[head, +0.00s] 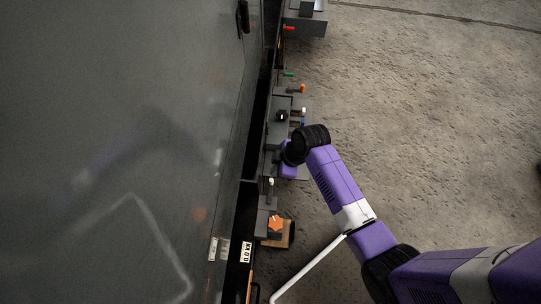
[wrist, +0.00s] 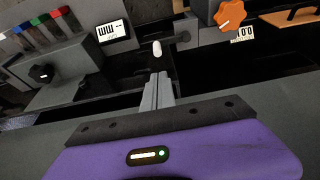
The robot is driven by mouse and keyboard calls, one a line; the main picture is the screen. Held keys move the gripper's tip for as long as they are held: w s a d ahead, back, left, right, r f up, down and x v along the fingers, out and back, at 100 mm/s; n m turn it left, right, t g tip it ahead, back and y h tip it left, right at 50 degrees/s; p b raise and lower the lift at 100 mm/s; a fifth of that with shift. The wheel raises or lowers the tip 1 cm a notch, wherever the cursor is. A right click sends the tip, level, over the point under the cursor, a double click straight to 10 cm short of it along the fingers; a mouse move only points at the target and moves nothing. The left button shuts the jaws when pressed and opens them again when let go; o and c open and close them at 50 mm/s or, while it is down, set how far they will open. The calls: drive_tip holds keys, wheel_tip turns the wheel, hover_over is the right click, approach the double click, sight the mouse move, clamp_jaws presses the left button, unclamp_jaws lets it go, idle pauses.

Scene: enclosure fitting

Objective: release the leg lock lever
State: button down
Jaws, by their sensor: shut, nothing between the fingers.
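A short lever with a white rounded tip (wrist: 157,47) shows in the wrist view, just beyond my fingertips. It looks like the leg lock lever, though I read no name on it. In the head view a white-tipped lever (head: 271,181) stands on the fixture strip, below my gripper in the picture. My gripper (wrist: 161,77) is shut and empty. Its fingertips point toward the white tip, with a gap seeming to remain between them. In the head view my arm hides the fingers; only the purple gripper body (head: 288,160) shows beside the strip.
An orange star knob (wrist: 230,14) sits right of the lever; it also shows in the head view (head: 276,224). A black knob (wrist: 43,73) and several coloured tabs (wrist: 40,20) are at left. A large grey panel (head: 120,120) fills the left. The floor (head: 430,120) at right is clear.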

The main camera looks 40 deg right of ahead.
sight(272, 180)
drive_tip(key=b+x, duration=0.3)
drive_tip(key=x, duration=0.6)
drive_tip(key=shift+f, duration=0.1)
drive_tip(key=m+p, duration=0.1)
drive_tip(key=s+d+m+p, duration=0.1)
drive_tip(key=m+h+p, duration=0.1)
drive_tip(key=m, duration=0.1)
drive_tip(key=shift+s+d+t+p, duration=0.35)
drive_tip(key=shift+s+t+p, duration=0.05)
drive_tip(key=s+m+h+p, duration=0.3)
drive_tip(key=s+m, duration=0.5)
drive_tip(key=m, duration=0.3)
drive_tip(key=shift+h+p, duration=0.3)
drive_tip(key=shift+p, duration=0.55)
drive_tip(key=shift+s+f, duration=0.15)
drive_tip(key=shift+s, duration=0.05)
